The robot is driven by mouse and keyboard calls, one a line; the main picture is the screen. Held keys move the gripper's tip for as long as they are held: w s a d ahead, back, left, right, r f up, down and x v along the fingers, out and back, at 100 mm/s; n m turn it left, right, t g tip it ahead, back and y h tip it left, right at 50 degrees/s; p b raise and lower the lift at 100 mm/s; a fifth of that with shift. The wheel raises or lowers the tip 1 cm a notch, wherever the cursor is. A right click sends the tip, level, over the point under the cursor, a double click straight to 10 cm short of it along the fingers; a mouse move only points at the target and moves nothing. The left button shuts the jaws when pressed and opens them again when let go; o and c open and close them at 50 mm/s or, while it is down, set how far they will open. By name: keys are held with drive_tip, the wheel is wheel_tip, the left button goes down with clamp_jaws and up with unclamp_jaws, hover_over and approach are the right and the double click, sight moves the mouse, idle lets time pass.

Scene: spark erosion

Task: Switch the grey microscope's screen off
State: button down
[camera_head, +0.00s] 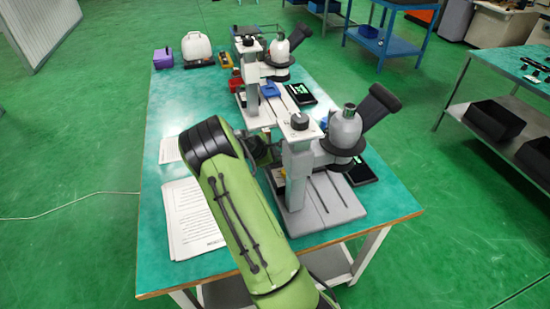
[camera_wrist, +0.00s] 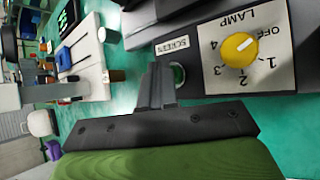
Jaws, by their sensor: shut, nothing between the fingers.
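The grey microscope (camera_head: 345,130) stands at the near end of the table, on a grey base (camera_head: 325,205). Its small dark screen (camera_head: 361,173) lies to its right, partly hidden; whether it is lit is hard to tell. In the wrist view a black control box (camera_wrist: 197,62) carries a "SCREEN" label (camera_wrist: 172,44), with a round green button (camera_wrist: 179,74) beside it. A yellow lamp knob (camera_wrist: 239,49) sits on a white dial plate. My gripper (camera_wrist: 158,72) is shut and empty, its tips close beside the button and partly covering it. Contact cannot be told.
A second, whiter microscope (camera_head: 280,52) with a lit screen (camera_head: 301,94) stands farther back. Paper sheets (camera_head: 190,220) lie on the left of the table. A purple box (camera_head: 163,58) and a white case (camera_head: 197,47) are at the far end.

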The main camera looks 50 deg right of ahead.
drive_tip(key=shift+f, duration=0.1)
drive_tip(key=shift+r+p, duration=0.65)
drive_tip(key=shift+r, duration=0.1)
drive_tip(key=shift+r, duration=0.1)
wheel_tip(320, 180, up, 6)
drive_tip(key=p, duration=0.4)
drive_tip(key=shift+p, duration=0.35)
